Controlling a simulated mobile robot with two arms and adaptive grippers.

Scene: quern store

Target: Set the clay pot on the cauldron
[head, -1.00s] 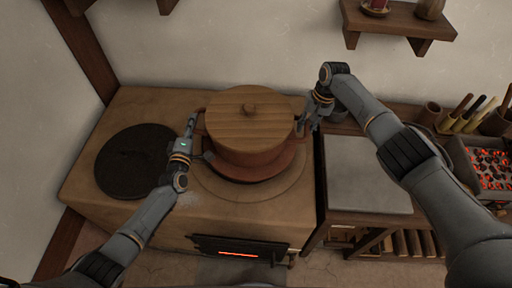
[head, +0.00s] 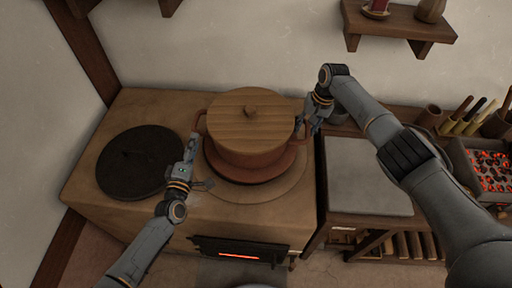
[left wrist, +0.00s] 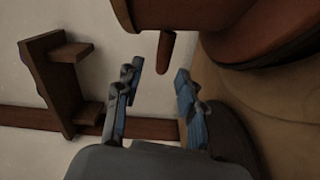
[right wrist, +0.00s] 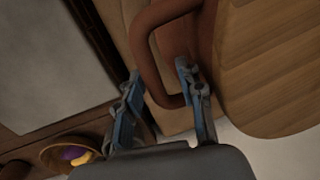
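The clay pot (head: 250,157) is upright under a round wooden lid (head: 252,120). It stands over the reddish round cauldron (head: 250,177), whose rim shows beneath it; the contact between them is partly hidden. My left gripper (head: 191,147) is open and empty, just in front of the pot's left handle. In the left wrist view the handle (left wrist: 166,52) is beyond the fingertips, apart from them. My right gripper (head: 309,120) is at the right handle. In the right wrist view its fingers are apart, with the handle loop (right wrist: 150,60) between them.
A dark round plate (head: 138,165) lies on the stove (head: 210,210) to the left. A grey-topped table (head: 365,175) stands to the right, with a tray of glowing coals (head: 490,170) beyond it. A wall shelf (head: 400,22) is above. The stove's front has a glowing slot (head: 238,255).

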